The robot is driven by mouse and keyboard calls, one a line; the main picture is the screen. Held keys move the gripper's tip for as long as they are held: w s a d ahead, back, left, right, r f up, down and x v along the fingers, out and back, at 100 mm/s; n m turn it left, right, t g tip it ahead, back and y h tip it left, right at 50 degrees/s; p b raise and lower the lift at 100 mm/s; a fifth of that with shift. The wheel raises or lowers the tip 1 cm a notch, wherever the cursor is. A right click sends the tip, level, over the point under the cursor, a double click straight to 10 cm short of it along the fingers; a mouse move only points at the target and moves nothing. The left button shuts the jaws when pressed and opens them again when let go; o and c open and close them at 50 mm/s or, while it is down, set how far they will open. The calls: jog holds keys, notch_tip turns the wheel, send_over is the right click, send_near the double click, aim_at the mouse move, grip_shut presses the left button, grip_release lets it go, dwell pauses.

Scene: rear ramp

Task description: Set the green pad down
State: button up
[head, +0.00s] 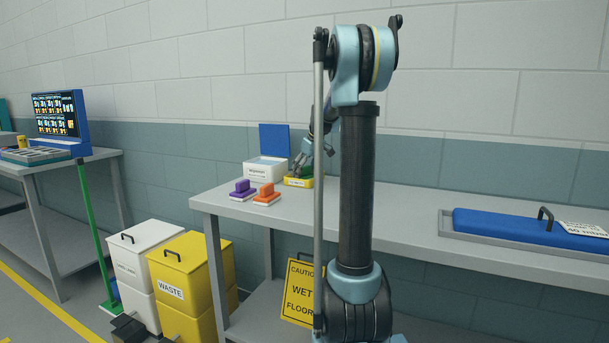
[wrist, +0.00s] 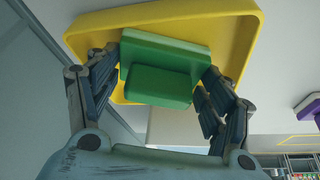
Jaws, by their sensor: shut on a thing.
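My gripper (head: 301,165) is at the table's back left, low over a small yellow tray (head: 294,184). In the wrist view its fingers are closed on the two sides of a green pad (wrist: 162,86), a block with a raised grip. The yellow tray (wrist: 240,38) lies behind the pad there, and the pad overlaps its floor and one rim. In the head view the green pad (head: 307,172) shows only in part behind the fingers. I cannot tell whether the pad touches the tray.
A purple pad (head: 243,187) and an orange pad (head: 266,190) stand left of the tray on the table (head: 400,222). A white box with a raised blue lid (head: 274,139) stands behind. The table between is clear.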

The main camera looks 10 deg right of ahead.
jog(key=o, duration=1)
jog(key=shift+o, duration=0.2)
jog(key=shift+r, duration=0.1)
jog(key=v, duration=1.1)
jog(key=shift+s+d+r, duration=0.2)
jog(key=shift+r, duration=0.15)
